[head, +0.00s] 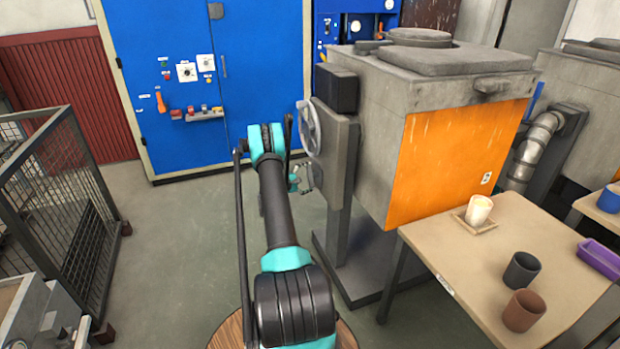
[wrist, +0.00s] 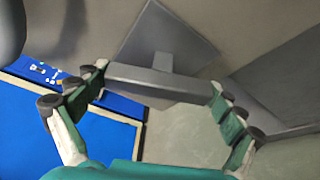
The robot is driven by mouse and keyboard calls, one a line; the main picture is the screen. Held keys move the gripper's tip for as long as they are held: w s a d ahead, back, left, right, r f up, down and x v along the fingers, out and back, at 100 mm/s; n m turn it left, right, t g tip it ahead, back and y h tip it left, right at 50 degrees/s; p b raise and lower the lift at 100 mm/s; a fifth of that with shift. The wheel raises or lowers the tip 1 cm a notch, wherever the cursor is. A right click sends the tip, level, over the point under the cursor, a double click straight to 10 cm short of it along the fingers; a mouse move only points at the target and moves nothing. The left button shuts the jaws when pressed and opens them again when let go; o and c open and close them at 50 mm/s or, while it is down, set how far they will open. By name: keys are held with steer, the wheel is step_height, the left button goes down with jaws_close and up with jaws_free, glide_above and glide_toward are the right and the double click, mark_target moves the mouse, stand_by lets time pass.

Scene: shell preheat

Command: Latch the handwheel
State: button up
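The handwheel (head: 309,128) is a light grey ring on the left side of the grey furnace housing (head: 340,145), seen nearly edge-on in the head view. My gripper (head: 297,180) shows small and partly hidden beyond my arm, below the handwheel and beside the housing. In the wrist view my gripper (wrist: 158,80) has its teal fingers spread wide. A grey bar (wrist: 150,80) appears between the fingertips; I cannot tell whether it touches them or lies beyond. The handwheel cannot be made out in the wrist view.
The furnace has an orange panel (head: 455,155). A table (head: 470,250) at right holds a cream cup (head: 478,210), a dark cup (head: 521,270) and a brown cup (head: 524,311). A blue cabinet (head: 180,130) stands behind, a wire cage (head: 60,200) at left. Floor between is clear.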

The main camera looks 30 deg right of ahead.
stand_by(0.3)
steer(key=n+g+y, duration=0.1)
steer(key=n, duration=0.1)
steer(key=n+g, duration=0.1)
steer(key=n, duration=0.2)
steer(key=shift+y, duration=0.4)
steer(key=n+g+y, duration=0.1)
steer(key=n+g, duration=0.2)
steer(key=n, duration=0.1)
stand_by(0.7)
steer(key=o, duration=0.8)
steer(key=shift+c, duration=0.2)
steer(key=v, duration=1.2)
steer(key=shift+w, duration=0.1)
